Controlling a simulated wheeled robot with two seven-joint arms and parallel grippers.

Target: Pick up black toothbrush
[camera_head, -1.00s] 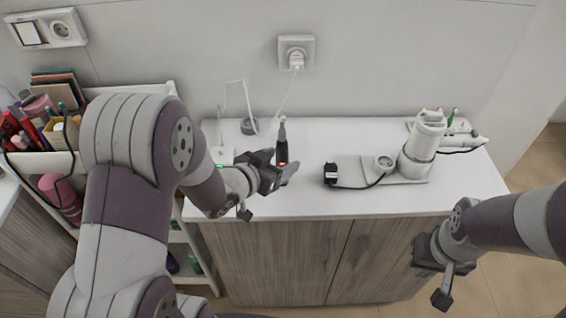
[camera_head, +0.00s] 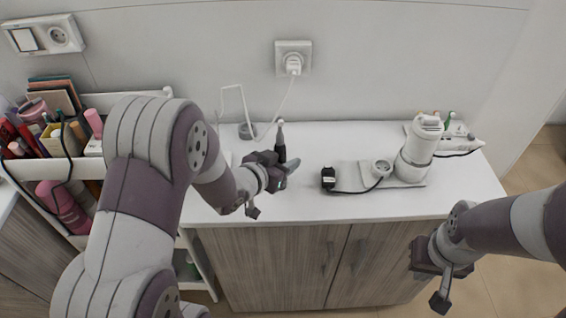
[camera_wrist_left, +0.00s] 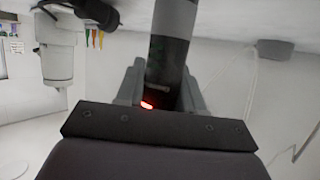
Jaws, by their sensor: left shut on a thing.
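The black toothbrush (camera_head: 280,146) stands roughly upright in the jaws of my left gripper (camera_head: 283,168), above the white counter (camera_head: 320,205). In the left wrist view the toothbrush (camera_wrist_left: 168,62) rises between the two grey fingers, with a red light near its lower part. My left gripper is shut on it. How far it is above the counter I cannot tell. My right gripper (camera_head: 436,283) hangs in front of the cabinet at the right, away from the toothbrush. Its fingers appear spread and nothing shows between them.
A white device with a base (camera_head: 418,150) stands on the right of the counter. A small black plug (camera_head: 328,178) with a cord lies beside it. A white wire stand (camera_head: 238,105) is behind my left gripper. A cosmetics cart (camera_head: 75,165) stands at the left.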

